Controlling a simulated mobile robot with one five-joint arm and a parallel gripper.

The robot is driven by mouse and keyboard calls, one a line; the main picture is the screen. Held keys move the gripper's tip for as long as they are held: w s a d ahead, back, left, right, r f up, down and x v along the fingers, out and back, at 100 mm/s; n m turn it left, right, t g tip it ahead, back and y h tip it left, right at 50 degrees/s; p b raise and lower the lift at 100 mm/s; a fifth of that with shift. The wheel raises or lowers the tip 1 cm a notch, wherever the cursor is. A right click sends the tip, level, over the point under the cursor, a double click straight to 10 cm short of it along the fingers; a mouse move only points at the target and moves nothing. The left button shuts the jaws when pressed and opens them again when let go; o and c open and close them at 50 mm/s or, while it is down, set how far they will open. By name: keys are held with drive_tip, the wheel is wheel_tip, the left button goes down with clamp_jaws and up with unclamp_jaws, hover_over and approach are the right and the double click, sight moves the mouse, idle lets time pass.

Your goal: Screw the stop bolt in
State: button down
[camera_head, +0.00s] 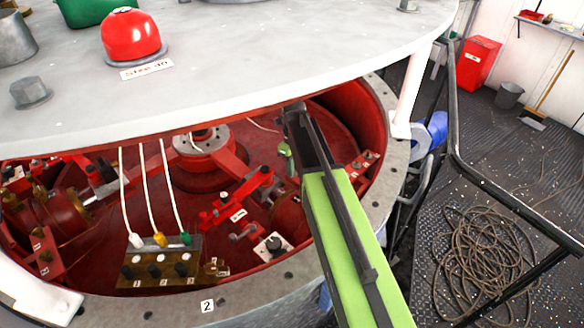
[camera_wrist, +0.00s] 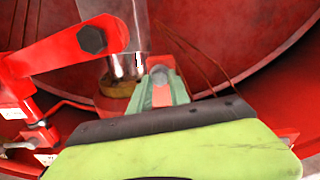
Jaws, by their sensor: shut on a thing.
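My gripper (camera_head: 285,150) reaches in under the raised white plate, over the right part of the red machine interior. Its green fingertips also show in the wrist view (camera_wrist: 160,92). They are shut on a small grey piece that looks like a bolt head (camera_wrist: 160,75), which I take for the stop bolt. Its shank is hidden, and I cannot tell whether it sits in a hole. Beside it, in the wrist view, a shiny steel cylinder (camera_wrist: 128,60) stands over a brass-coloured collar (camera_wrist: 118,86). A red arm (camera_wrist: 60,52) with a dark hex head (camera_wrist: 92,39) lies to the left.
The white plate (camera_head: 250,60) overhangs the red well and rests on white posts (camera_head: 408,95). White cables (camera_head: 150,190) hang to a socket panel (camera_head: 160,268). Red levers (camera_head: 238,200) and a square plate (camera_head: 273,246) lie left of my arm. A rail (camera_head: 455,120) stands right.

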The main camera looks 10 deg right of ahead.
drive_tip(key=m, duration=0.5)
drive_tip(key=shift+s+m, duration=0.1)
drive_tip(key=shift+m, duration=0.3)
idle(0.4)
drive_tip(key=c, duration=1.2)
unclamp_jaws()
drive_tip(key=shift+r, duration=0.1)
wheel_tip(320, 180, up, 17)
drive_tip(key=p, duration=1.7)
drive_tip(key=shift+r, duration=0.2)
